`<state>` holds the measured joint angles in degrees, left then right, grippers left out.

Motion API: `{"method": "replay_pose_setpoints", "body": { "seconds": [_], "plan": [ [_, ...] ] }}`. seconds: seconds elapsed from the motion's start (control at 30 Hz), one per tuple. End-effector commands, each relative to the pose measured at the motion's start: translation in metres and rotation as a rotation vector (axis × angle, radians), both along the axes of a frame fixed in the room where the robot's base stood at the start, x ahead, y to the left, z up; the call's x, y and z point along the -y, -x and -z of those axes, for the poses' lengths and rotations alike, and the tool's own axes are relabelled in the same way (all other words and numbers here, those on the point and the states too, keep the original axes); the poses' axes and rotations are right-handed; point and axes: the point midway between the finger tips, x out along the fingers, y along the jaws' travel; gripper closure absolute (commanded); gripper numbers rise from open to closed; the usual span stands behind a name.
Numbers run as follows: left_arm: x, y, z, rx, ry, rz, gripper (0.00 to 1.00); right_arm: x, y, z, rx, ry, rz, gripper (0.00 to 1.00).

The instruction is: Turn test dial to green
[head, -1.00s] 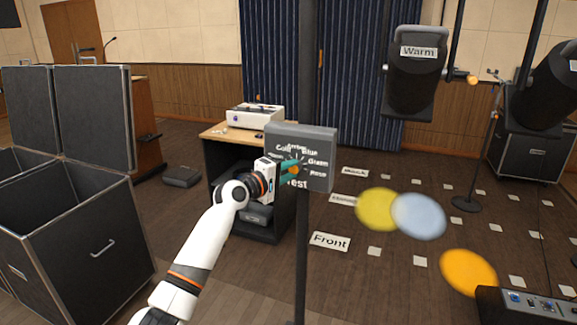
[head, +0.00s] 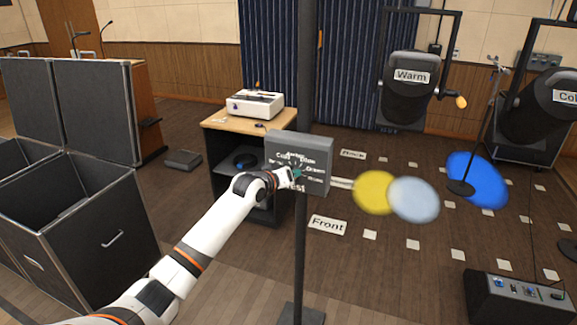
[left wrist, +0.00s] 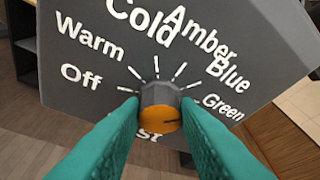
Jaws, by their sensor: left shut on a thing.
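The test dial, a dark knob with an orange face (left wrist: 160,119), sits on a grey box (head: 312,150) on a pole. My left gripper (left wrist: 160,130) is shut on the dial, a teal finger on each side. A dark mark on the orange face points roughly right, on the Blue and Green side; I cannot tell which label it meets. The floor shows a blue light spot (head: 477,180). My right gripper is not in view.
Yellow (head: 374,193) and pale blue (head: 413,199) spots lie on the floor beside it. The Warm lamp (head: 411,82) hangs at upper right. Open black cases (head: 95,240) stand at left, a small table (head: 222,122) behind the box, and a control box (head: 515,300) at lower right.

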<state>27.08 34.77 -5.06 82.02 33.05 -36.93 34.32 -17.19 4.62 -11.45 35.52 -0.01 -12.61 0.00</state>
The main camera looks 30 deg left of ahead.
Motion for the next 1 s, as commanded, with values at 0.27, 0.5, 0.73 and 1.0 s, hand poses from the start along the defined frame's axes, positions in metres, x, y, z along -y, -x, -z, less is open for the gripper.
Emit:
{"method": "replay_pose_setpoints", "body": {
  "seconds": [0.27, 0.5, 0.73, 1.0],
  "plan": [
    [0.003, 0.000, -0.002, -0.059, -0.220, 0.001, 0.94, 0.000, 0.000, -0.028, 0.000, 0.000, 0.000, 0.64],
    [0.004, 0.000, -0.001, -0.089, -0.352, 0.001, 0.94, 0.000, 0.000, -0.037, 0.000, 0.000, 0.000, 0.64],
    [0.004, 0.000, 0.001, -0.104, -0.416, 0.001, 0.94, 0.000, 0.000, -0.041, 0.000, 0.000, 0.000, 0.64],
    [0.004, -0.001, 0.001, -0.108, -0.432, 0.000, 0.94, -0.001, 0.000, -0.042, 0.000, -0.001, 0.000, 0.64]
  ]
}}
